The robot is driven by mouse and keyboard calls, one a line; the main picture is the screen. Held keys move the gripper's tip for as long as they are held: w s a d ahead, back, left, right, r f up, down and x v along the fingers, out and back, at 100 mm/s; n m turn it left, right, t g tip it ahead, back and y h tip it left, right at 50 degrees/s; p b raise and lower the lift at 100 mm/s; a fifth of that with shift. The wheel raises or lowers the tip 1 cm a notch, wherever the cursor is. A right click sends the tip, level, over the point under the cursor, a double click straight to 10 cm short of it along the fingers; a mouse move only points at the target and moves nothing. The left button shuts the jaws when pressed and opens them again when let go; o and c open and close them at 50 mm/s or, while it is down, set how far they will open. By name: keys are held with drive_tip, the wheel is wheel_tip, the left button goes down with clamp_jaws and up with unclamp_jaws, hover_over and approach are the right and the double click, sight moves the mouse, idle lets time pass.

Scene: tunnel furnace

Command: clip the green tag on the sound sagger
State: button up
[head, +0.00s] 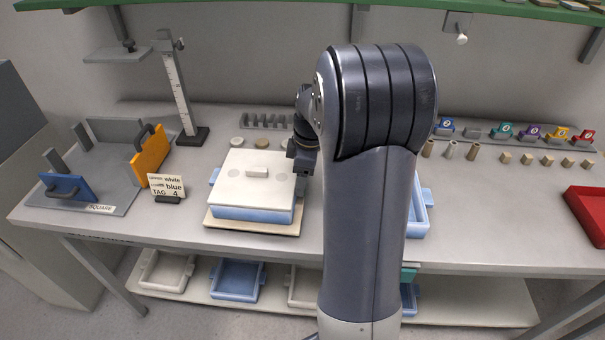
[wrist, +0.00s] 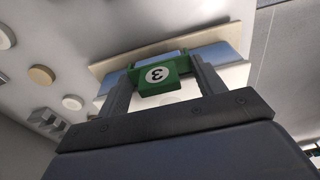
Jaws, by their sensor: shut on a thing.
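My gripper (wrist: 164,74) is shut on a green tag (wrist: 157,75) with a round white number mark that looks like a 3. The sagger (head: 250,213) has a blue body and a white lid with a small raised knob, and sits on a beige board (head: 249,228). In the wrist view, the tag is at the sagger's blue side (wrist: 218,55); I cannot tell whether it grips the wall. In the head view, my gripper is at the sagger's right side, with its fingertips and the tag hidden.
A card (head: 167,186) reads white, blue, TAG 4. A row of coloured tags (head: 530,132) stands back right, with a grey holder showing no tag. An orange plate (head: 150,155) and a blue plate (head: 67,188) stand left. Another blue tray (head: 418,215) is partly behind my arm.

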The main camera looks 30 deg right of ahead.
drive_tip(key=o, duration=1)
drive_tip(key=shift+o, duration=0.2)
wheel_tip(320, 180, up, 11)
drive_tip(key=d, duration=0.1)
drive_tip(key=shift+s+f, duration=0.15)
drive_tip(key=shift+s, duration=0.2)
